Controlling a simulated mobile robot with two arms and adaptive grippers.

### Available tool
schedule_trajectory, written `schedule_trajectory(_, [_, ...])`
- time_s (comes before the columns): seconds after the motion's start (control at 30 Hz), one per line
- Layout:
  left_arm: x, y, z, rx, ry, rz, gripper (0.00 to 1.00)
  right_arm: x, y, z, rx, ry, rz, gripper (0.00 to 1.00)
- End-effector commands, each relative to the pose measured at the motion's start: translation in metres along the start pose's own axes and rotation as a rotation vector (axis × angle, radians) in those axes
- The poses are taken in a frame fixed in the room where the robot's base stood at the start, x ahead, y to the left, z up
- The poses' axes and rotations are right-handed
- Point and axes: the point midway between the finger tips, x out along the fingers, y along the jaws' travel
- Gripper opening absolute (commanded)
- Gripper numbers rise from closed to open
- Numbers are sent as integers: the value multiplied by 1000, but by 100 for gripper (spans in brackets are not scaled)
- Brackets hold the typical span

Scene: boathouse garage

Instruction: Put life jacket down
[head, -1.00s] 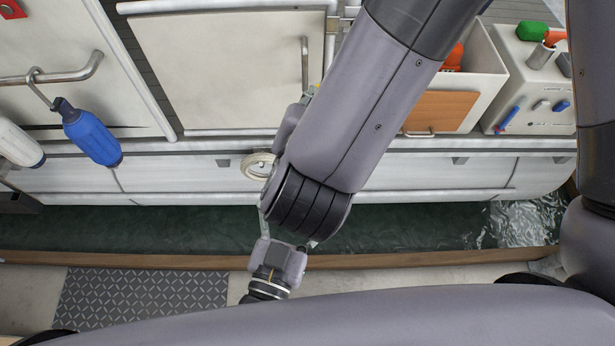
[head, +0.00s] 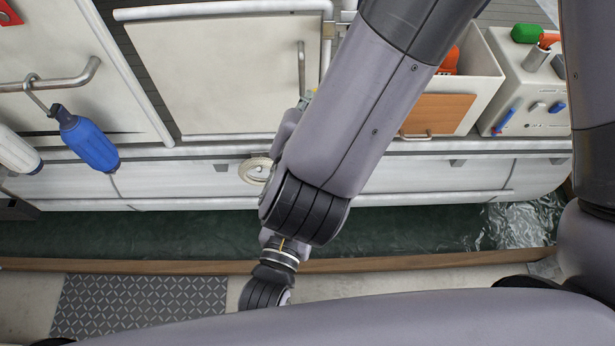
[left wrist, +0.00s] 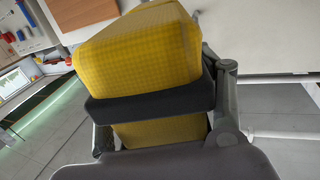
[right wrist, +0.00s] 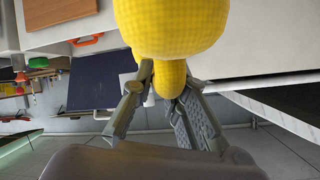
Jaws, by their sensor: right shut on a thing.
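The yellow life jacket (left wrist: 140,50) fills the upper middle of the left wrist view, with a black band across it. My left gripper (left wrist: 160,100) has its fingers spread on either side of it; whether they press on it is not clear. In the right wrist view, a yellow rounded part of the jacket (right wrist: 172,25) hangs over my right gripper (right wrist: 168,80). Its fingers are shut on a narrow yellow piece of it. In the head view, my arm hides the jacket and grippers.
A white boat side (head: 420,172) runs across the head view above a strip of water (head: 420,228). Blue (head: 88,138) and white (head: 15,152) fenders hang at left. An open white bin (head: 490,75) is at upper right. A metal floor plate (head: 140,305) lies at lower left.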

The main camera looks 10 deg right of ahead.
Motion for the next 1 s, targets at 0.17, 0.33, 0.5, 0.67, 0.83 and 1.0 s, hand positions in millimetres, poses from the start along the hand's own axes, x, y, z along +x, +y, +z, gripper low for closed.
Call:
schedule_trajectory(0.17, [0,1,-1,0,2,2,46,0,-2,-1,5,2,-4,0])
schedule_trajectory(0.33, [0,1,-1,1,3,2,35,0,-2,-1,6,2,-4,0])
schedule_trajectory(0.5, [0,2,-1,2,3,3,24,0,-2,-1,6,2,-5,0])
schedule_trajectory(0.67, [0,2,-3,3,8,3,16,0,-2,-1,6,1,-6,17])
schedule_trajectory(0.83, [0,1,-3,2,7,2,16,0,-2,0,5,1,-4,28])
schedule_trajectory(1.0, [0,1,-3,1,7,1,16,0,-1,0,4,1,-2,37])
